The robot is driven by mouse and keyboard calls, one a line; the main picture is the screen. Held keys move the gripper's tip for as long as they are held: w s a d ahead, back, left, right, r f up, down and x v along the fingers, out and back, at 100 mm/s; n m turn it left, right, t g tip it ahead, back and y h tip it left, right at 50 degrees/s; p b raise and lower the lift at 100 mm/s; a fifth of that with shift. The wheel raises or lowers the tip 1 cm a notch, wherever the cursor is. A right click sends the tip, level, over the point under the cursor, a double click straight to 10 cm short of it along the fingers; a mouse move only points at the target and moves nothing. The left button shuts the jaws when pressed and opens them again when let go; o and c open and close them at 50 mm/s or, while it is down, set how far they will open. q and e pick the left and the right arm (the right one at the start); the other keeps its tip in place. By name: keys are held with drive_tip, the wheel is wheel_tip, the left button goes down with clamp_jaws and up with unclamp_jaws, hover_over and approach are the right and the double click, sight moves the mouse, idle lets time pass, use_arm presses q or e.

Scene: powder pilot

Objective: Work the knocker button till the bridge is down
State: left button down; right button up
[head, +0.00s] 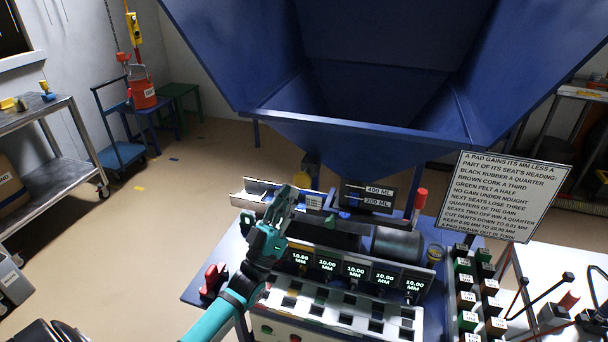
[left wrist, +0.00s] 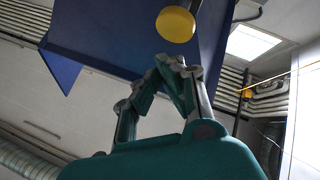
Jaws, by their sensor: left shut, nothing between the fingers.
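The blue hopper (head: 375,140) hangs over the bench, and its side also shows in the left wrist view (left wrist: 115,45). A round yellow button (left wrist: 176,24) shows just beyond my fingertips in the left wrist view, beside the blue hopper wall. In the head view a small yellow part (head: 301,180) shows behind my gripper, below the hopper. My left gripper (head: 286,194) is shut and empty, pointing up toward the hopper; its closed tips (left wrist: 172,66) appear apart from the button. The powder bridge inside the hopper is not visible. My right gripper is out of view.
A display (head: 368,196) reads about 400 ML above 280 ML. Several seat readouts (head: 328,264) show 10.00 MM. A rule sign (head: 505,197) stands at right, above racks of small blocks (head: 467,298).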

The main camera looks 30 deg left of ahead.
use_arm(q)
drive_tip(key=s, duration=0.2)
drive_tip(key=s+d+p, duration=0.1)
drive_tip(key=s, duration=0.1)
drive_tip(key=shift+s+p, duration=0.3)
idle(1.9)
